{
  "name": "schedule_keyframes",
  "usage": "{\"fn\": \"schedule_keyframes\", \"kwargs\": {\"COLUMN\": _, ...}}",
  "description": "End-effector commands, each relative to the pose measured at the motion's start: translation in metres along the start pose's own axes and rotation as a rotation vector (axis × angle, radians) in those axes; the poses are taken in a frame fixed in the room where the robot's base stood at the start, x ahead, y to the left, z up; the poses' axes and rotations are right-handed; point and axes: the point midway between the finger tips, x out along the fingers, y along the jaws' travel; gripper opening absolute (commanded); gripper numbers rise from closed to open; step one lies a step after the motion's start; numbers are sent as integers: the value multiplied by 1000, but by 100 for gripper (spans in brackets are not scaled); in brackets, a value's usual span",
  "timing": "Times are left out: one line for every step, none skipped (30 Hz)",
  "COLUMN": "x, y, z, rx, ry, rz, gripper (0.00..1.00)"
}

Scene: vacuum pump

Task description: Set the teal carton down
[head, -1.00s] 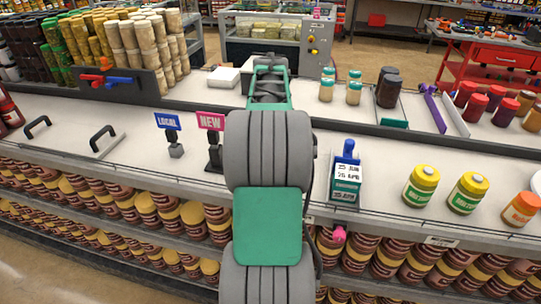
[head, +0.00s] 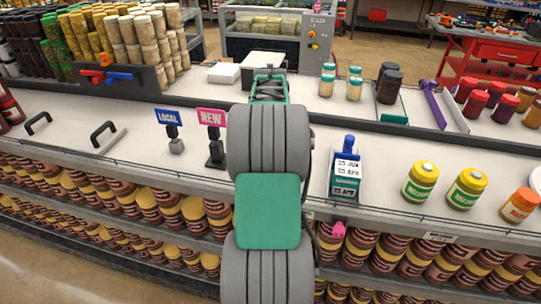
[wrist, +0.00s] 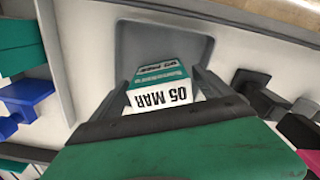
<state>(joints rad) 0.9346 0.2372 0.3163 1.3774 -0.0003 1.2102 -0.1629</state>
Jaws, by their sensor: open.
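The teal carton (wrist: 160,82) has a white face reading "05 MAR" and shows in the wrist view. It stands between the two fingers of my gripper (wrist: 166,92), at the near side of a grey tray (wrist: 165,45) with rounded corners. The fingers are open on either side of it. Its base is hidden, so I cannot tell how it rests on the tray. In the head view my arm hides the gripper, this carton and the tray.
The pink "NEW" sign (head: 211,119) and blue "LOCAL" sign (head: 169,118) stand close left of my arm. A raised dark edge (head: 420,132) runs behind the front counter. Counter room is free between the cartons and jars.

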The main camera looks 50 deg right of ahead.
Motion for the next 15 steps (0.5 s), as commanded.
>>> {"fn": "schedule_keyframes", "kwargs": {"x": 0, "y": 0, "z": 0, "rx": 0, "ry": 0, "rz": 0, "gripper": 89}}
{"fn": "schedule_keyframes", "kwargs": {"x": 0, "y": 0, "z": 0, "rx": 0, "ry": 0, "rz": 0, "gripper": 89}}
{"fn": "schedule_keyframes", "kwargs": {"x": 0, "y": 0, "z": 0, "rx": 0, "ry": 0, "rz": 0, "gripper": 89}}
{"fn": "schedule_keyframes", "kwargs": {"x": -1, "y": 0, "z": 0, "rx": 0, "ry": 0, "rz": 0, "gripper": 89}}
{"fn": "schedule_keyframes", "kwargs": {"x": -2, "y": 0, "z": 0, "rx": 0, "ry": 1, "rz": 0, "gripper": 89}}
{"fn": "schedule_keyframes", "kwargs": {"x": -6, "y": 0, "z": 0, "rx": 0, "ry": 1, "rz": 0, "gripper": 89}}
{"fn": "schedule_keyframes", "kwargs": {"x": -7, "y": 0, "z": -1, "rx": 0, "ry": 2, "rz": 0, "gripper": 89}}
{"fn": "schedule_keyframes", "kwargs": {"x": -11, "y": 0, "z": -1, "rx": 0, "ry": 3, "rz": 0, "gripper": 89}}
{"fn": "schedule_keyframes", "kwargs": {"x": -18, "y": 0, "z": -1, "rx": 0, "ry": 4, "rz": 1, "gripper": 89}}
{"fn": "schedule_keyframes", "kwargs": {"x": -24, "y": 0, "z": -2, "rx": 0, "ry": 6, "rz": 1, "gripper": 89}}
{"fn": "schedule_keyframes", "kwargs": {"x": -31, "y": 0, "z": -1, "rx": 0, "ry": 6, "rz": 1, "gripper": 89}}
{"fn": "schedule_keyframes", "kwargs": {"x": -41, "y": 0, "z": -1, "rx": 0, "ry": 5, "rz": 1, "gripper": 89}}
{"fn": "schedule_keyframes", "kwargs": {"x": -49, "y": 0, "z": -2, "rx": 0, "ry": 6, "rz": 1, "gripper": 89}}
{"fn": "schedule_keyframes", "kwargs": {"x": -57, "y": 0, "z": -2, "rx": 0, "ry": 6, "rz": 1, "gripper": 89}}
{"fn": "schedule_keyframes", "kwargs": {"x": -68, "y": 0, "z": -1, "rx": 0, "ry": 6, "rz": 1, "gripper": 89}}
